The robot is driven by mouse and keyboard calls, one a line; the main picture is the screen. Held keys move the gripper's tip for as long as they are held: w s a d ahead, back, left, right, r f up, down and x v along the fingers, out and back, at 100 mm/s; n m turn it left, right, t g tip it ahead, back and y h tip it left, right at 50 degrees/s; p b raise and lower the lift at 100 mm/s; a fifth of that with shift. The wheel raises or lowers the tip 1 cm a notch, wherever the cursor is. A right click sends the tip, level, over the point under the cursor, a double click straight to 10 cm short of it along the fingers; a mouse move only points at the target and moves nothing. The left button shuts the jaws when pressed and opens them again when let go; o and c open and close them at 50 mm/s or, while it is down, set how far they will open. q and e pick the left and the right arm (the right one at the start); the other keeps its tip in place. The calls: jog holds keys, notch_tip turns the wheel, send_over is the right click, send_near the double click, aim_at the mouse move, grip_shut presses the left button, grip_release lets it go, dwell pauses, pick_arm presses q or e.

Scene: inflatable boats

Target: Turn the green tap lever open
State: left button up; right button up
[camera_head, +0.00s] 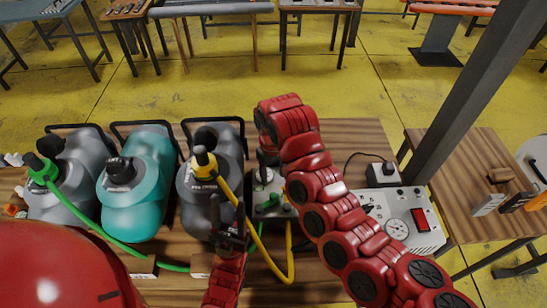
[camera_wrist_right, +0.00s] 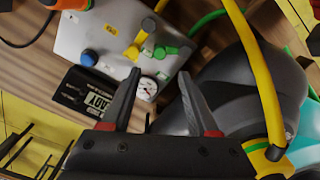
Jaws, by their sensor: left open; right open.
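The green tap lever (camera_wrist_right: 166,51) sits on a light metal valve panel (camera_wrist_right: 85,45), beside a yellow lever (camera_wrist_right: 138,44), in the right wrist view. In the head view the green lever (camera_head: 276,203) shows small, left of my right arm. My right gripper (camera_wrist_right: 158,88) is open and empty, with its fingers pointing toward the panel and the lever apart from them, beyond the tips. In the head view the right gripper (camera_head: 267,165) is partly hidden by its own arm. My left gripper (camera_head: 229,222) is open at the lower middle, in front of the dark grey canister.
Grey and teal canisters (camera_head: 139,185) stand in black frames on the wooden table. A yellow hose (camera_head: 262,250) and a green hose (camera_head: 112,238) run near the panel.

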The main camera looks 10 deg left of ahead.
notch_tip(320, 180, up, 6)
dwell(0.4)
dwell(0.5)
